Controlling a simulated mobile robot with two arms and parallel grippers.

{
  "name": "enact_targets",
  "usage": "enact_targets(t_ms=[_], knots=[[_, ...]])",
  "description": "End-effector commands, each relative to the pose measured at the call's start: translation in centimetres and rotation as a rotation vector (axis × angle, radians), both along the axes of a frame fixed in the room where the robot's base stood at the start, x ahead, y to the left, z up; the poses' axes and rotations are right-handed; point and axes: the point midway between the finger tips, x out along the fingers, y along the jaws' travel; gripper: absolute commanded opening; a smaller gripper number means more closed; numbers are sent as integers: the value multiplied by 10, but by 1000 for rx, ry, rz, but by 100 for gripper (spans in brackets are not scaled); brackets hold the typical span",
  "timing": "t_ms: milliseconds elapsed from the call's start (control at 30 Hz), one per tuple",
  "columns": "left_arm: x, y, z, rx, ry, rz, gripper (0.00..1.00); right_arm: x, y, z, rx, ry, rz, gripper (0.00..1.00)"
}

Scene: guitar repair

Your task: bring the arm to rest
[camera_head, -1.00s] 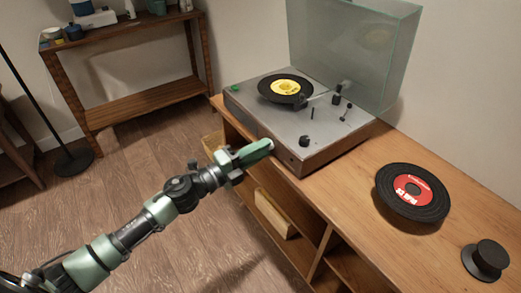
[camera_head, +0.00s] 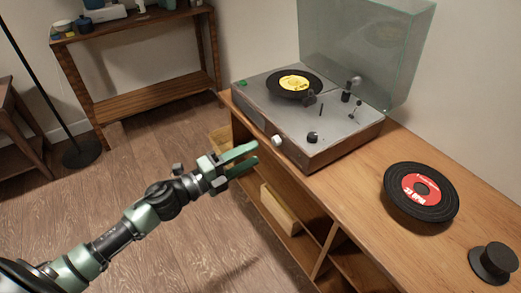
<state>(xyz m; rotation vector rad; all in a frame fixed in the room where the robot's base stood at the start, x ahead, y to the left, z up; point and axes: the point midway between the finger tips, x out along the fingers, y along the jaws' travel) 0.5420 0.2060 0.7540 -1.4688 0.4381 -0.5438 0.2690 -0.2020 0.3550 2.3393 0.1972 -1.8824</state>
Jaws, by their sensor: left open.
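My left gripper (camera_head: 246,160) is open and empty, with its two green fingers apart. It is in the air in front of the wooden cabinet (camera_head: 345,209), left of the turntable's front edge and not touching it. My left arm comes in from the lower left over the floor. My right gripper does not show.
The grey turntable (camera_head: 345,122) has its clear lid (camera_head: 372,45) raised and a yellow-label record (camera_head: 293,84) on it. A red-label record stack (camera_head: 420,192) and a black knobbed disc (camera_head: 493,263) lie to the right. A shelf (camera_head: 140,93) and lamp base (camera_head: 82,154) stand at back left.

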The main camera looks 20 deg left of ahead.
Motion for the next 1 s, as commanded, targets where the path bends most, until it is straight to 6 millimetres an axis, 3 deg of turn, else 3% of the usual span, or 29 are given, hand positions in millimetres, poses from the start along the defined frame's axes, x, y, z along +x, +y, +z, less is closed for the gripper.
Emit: enact_targets(t_ms=[200,767,867,967,1000], knots=[[-13,9,-1,1,1,-1,46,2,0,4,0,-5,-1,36],[-11,13,-6,-26,21,26,46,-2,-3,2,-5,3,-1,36],[-4,27,-28,-127,109,142,46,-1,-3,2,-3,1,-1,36],[-3,54,-81,-305,291,356,46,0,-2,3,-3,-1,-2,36],[-7,64,-108,-380,378,449,46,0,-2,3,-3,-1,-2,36]])
